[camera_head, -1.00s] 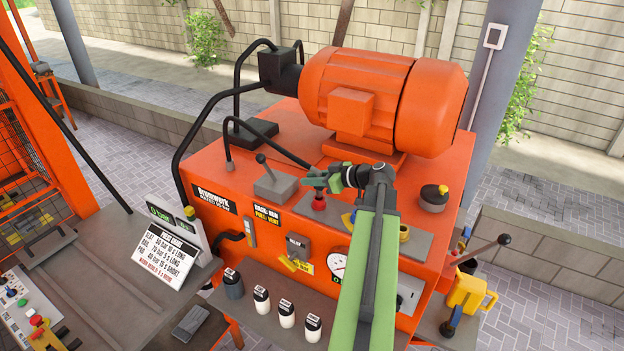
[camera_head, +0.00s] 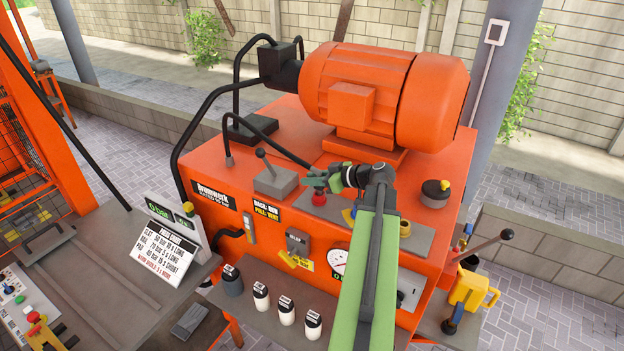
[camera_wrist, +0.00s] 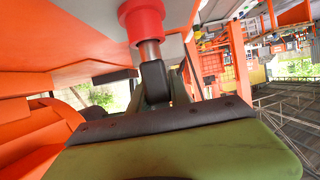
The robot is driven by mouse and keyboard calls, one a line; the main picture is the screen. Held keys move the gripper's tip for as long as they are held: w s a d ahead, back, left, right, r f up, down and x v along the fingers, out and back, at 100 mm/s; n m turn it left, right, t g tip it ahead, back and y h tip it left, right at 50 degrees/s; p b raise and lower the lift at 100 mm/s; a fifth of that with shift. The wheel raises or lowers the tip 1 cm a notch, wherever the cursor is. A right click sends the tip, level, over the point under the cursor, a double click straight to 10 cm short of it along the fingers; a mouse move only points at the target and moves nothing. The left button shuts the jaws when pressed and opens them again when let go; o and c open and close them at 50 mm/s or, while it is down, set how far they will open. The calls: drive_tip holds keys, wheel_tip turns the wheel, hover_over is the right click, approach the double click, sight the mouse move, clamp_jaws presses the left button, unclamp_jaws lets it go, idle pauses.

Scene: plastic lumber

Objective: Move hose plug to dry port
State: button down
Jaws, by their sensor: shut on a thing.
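The hose plug is a dark body (camera_wrist: 155,83) with a metal shank (camera_wrist: 150,50) in the wrist view. Its shank runs into the red port collar (camera_wrist: 143,20). In the head view the same red port (camera_head: 319,199) stands on the grey port strip (camera_head: 333,207) of the orange machine. My gripper (camera_head: 318,181) is shut on the plug just above it. A black hose (camera_head: 285,153) runs down to the gripper. A blue port (camera_head: 350,216) and a yellow-ringed port (camera_head: 405,229) lie to the right, the blue one partly hidden by my arm. I cannot read port labels.
A grey lever box (camera_head: 276,180) stands left of the red port. The big orange motor (camera_head: 385,95) rises behind. A black knob with a yellow top (camera_head: 435,194) stands right of my arm. Several bottles (camera_head: 287,312) line the shelf below.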

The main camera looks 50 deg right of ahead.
drive_tip(key=shift+f+b, duration=0.95)
drive_tip(key=c, duration=1.1)
unclamp_jaws()
drive_tip(key=o, duration=0.4)
wheel_tip(320, 180, up, 7)
drive_tip(key=p, duration=0.7)
